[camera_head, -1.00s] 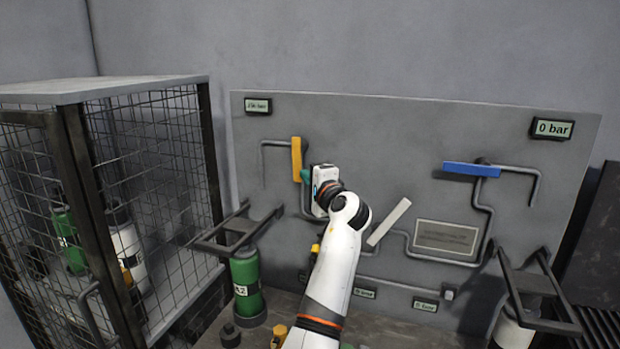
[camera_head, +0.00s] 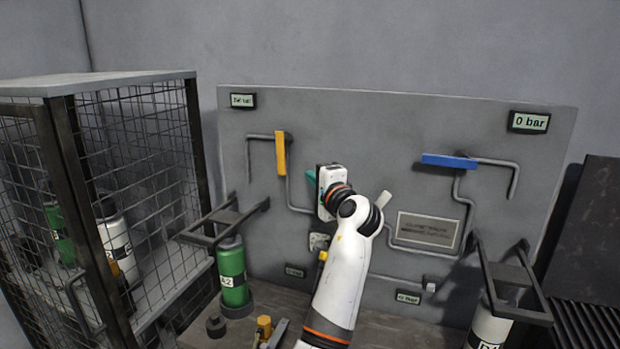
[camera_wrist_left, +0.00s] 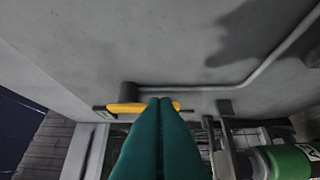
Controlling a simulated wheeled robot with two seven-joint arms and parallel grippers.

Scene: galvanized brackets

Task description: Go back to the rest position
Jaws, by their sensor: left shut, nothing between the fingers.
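My left gripper (camera_head: 311,178) is in front of the grey valve panel (camera_head: 330,113), to the right of the yellow handle (camera_head: 280,153) and apart from it in the head view. In the left wrist view its green fingers (camera_wrist_left: 160,101) are together with nothing between them. The yellow handle (camera_wrist_left: 125,107) shows there behind the fingertips, which hide part of it. The yellow handle stands upright in the head view. The blue handle (camera_head: 449,161) lies nearly level. A pale handle (camera_head: 384,198) is mostly hidden behind my left wrist. My right gripper is not in view.
A mesh cage (camera_head: 122,82) with bottles stands at the left. A green bottle (camera_head: 233,270) sits under a bracket left of my arm. A white bottle (camera_head: 490,328) is under the right bracket. Small parts (camera_head: 264,325) lie on the bench. The space above my gripper is clear.

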